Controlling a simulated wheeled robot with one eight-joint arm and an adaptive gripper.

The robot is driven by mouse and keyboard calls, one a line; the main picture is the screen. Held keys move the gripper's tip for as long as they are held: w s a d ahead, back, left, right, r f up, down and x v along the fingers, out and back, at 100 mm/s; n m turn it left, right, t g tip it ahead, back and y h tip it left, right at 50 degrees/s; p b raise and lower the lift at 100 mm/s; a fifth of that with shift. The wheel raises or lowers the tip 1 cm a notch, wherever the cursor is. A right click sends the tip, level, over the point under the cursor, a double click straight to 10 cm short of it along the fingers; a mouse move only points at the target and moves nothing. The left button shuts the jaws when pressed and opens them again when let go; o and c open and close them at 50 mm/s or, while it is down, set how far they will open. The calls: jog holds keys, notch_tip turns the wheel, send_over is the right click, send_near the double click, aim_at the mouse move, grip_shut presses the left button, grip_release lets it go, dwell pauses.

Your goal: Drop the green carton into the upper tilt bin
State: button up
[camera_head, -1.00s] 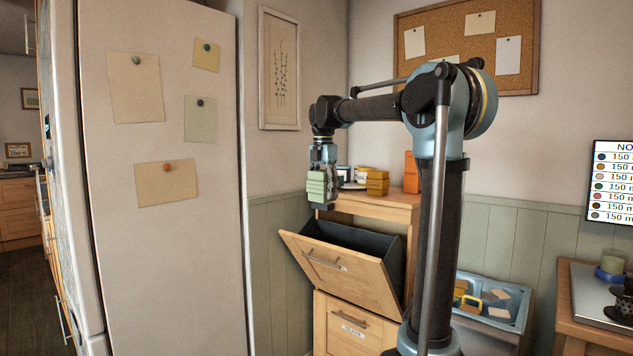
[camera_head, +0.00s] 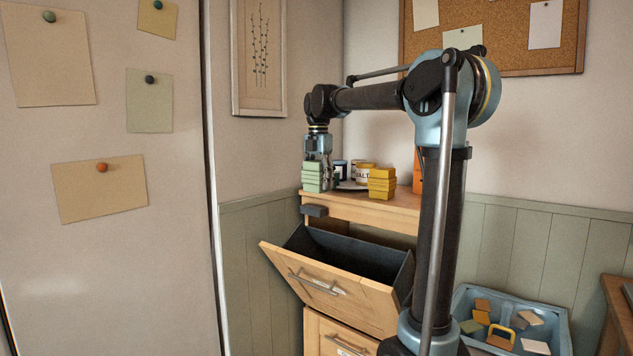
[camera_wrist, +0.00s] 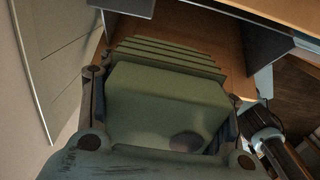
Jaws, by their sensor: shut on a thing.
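The green carton (camera_head: 312,178) is a pale green, ridged block held upright in my gripper (camera_head: 318,166). In the wrist view the carton (camera_wrist: 165,100) fills the middle, with a finger on each side, and hides much of what lies below. The upper tilt bin (camera_head: 335,288) is tilted open, with its wooden front leaning out and its dark inside showing. The carton hangs above the bin opening in the picture, by the cabinet top's left end. I cannot tell its exact depth over the bin.
A lower bin (camera_head: 335,335) is closed. A blue crate (camera_head: 515,310) with several pieces is at right.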

jog(key=shift+a+f, duration=0.2)
jog(key=shift+f, duration=1.65)
notch_tip(320, 180, down, 11)
jog(key=o, duration=1.1)
jog(key=shift+r, duration=0.15)
notch_tip(320, 180, up, 12)
jog(key=shift+f, duration=0.2)
